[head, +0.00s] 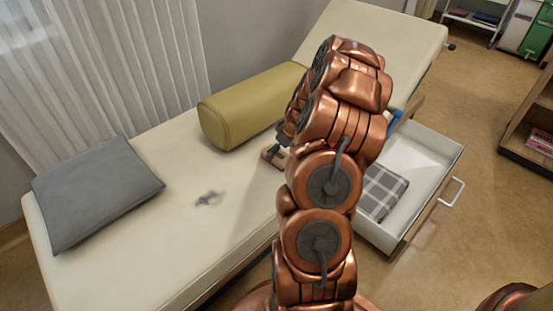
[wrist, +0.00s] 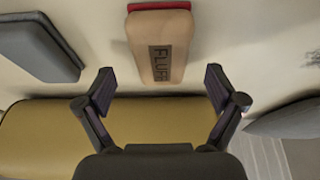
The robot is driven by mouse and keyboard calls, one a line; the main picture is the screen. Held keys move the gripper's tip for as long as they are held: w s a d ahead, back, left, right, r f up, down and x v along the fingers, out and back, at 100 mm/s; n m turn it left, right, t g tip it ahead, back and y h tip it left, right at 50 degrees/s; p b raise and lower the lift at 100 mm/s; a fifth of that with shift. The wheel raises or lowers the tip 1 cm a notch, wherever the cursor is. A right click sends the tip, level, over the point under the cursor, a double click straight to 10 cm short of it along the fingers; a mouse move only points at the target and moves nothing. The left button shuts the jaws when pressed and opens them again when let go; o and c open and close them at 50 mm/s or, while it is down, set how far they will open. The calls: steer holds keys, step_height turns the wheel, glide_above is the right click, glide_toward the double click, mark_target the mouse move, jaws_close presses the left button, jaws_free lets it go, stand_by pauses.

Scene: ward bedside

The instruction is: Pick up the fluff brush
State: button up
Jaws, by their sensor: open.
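The fluff brush (wrist: 158,58) is a tan wooden block with a dark FLUFF label and a red strip along one end. It lies on the cream couch. In the wrist view my gripper (wrist: 160,78) is open and empty, with the brush's near end centred between its fingertips and no visible contact. In the head view the brush (head: 270,157) shows only partly, beside and below my gripper; my arm hides the rest.
A yellow bolster (head: 250,105) lies close to the brush. A grey cushion (head: 95,190) and a grey fluffy smudge (head: 209,199) are on the couch (head: 165,245). An open drawer (head: 425,163) holds a checked cloth (head: 382,192). A grey slab (wrist: 38,45) shows beside the brush.

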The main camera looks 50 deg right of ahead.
mark_target(277, 154)
steer(key=b+x, duration=0.1)
steer(key=x, duration=0.2)
steer(key=shift+w+a+f, duration=0.1)
steer(key=shift+w+f, duration=0.05)
steer(key=shift+f, duration=0.2)
steer(key=c, duration=1.3)
steer(key=shift+r, duration=0.15)
steer(key=shift+r, duration=0.3)
steer(key=r, duration=0.1)
steer(key=r+p, duration=0.1)
steer(key=r, duration=0.1)
steer(key=shift+s+d+p, duration=0.25)
steer(key=shift+p, duration=0.1)
steer(key=s+d, duration=0.3)
steer(key=s, duration=0.1)
steer(key=s+d+p, duration=0.1)
steer(key=s+d, duration=0.2)
steer(key=s+d+r+p, duration=0.1)
steer(key=s+d, duration=0.3)
steer(key=shift+s+r, duration=0.1)
steer(key=shift+s, duration=0.25)
